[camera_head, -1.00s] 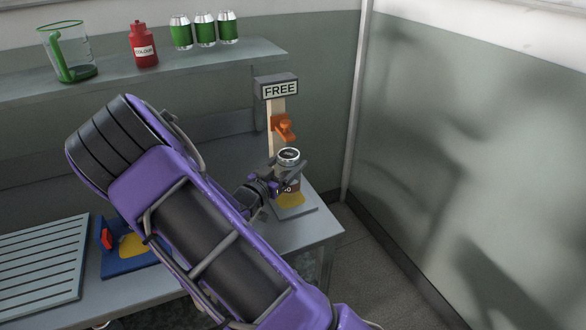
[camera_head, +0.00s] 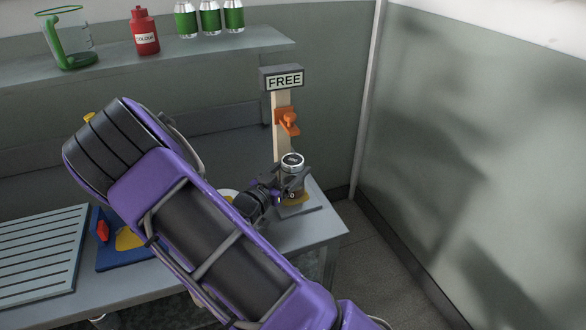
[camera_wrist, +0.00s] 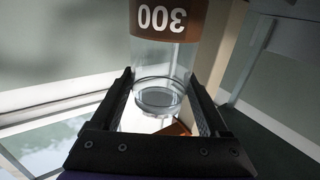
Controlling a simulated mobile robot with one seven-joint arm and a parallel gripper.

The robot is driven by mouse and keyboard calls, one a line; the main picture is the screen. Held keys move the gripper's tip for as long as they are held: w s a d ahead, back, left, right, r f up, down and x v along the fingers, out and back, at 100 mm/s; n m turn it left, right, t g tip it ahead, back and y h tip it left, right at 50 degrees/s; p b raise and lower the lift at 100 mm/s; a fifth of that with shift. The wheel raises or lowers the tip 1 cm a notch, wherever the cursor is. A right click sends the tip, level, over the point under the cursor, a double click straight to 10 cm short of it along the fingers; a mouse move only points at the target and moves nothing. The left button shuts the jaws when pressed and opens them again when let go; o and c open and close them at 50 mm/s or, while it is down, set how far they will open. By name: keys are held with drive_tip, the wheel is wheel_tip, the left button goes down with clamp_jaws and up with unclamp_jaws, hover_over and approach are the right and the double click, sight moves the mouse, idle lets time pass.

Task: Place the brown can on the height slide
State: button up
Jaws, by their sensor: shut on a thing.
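The brown can (camera_head: 292,161) shows its silver lid in the head view, upright at the foot of the height slide. My gripper (camera_head: 293,189) is shut on the can, one finger each side. The height slide has a pale post (camera_head: 281,143), an orange slider (camera_head: 287,121) above the can's lid, and a grey base plate (camera_head: 313,208) with a yellow patch (camera_head: 297,199). My gripper hides the can's lower part in the head view; I cannot tell whether it touches the base.
The slide stands near the bench's (camera_head: 321,237) right end. A blue plate (camera_head: 118,252) and a slatted rack (camera_head: 40,252) lie left. A shelf (camera_head: 200,61) holds a jug, a red bottle and green cans. A wall (camera_head: 480,140) is right.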

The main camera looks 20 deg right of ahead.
drive_tip(key=shift+f, duration=0.1)
drive_tip(key=shift+f, duration=0.15)
drive_tip(key=o, duration=1.2)
drive_tip(key=shift+r, duration=0.25)
drive_tip(key=shift+s+a, duration=0.1)
drive_tip(key=shift+a, duration=0.1)
drive_tip(key=v, duration=1.1)
drive_tip(key=shift+s+a+p, duration=0.2)
drive_tip(key=shift+p, duration=0.1)
drive_tip(key=shift+r, duration=0.1)
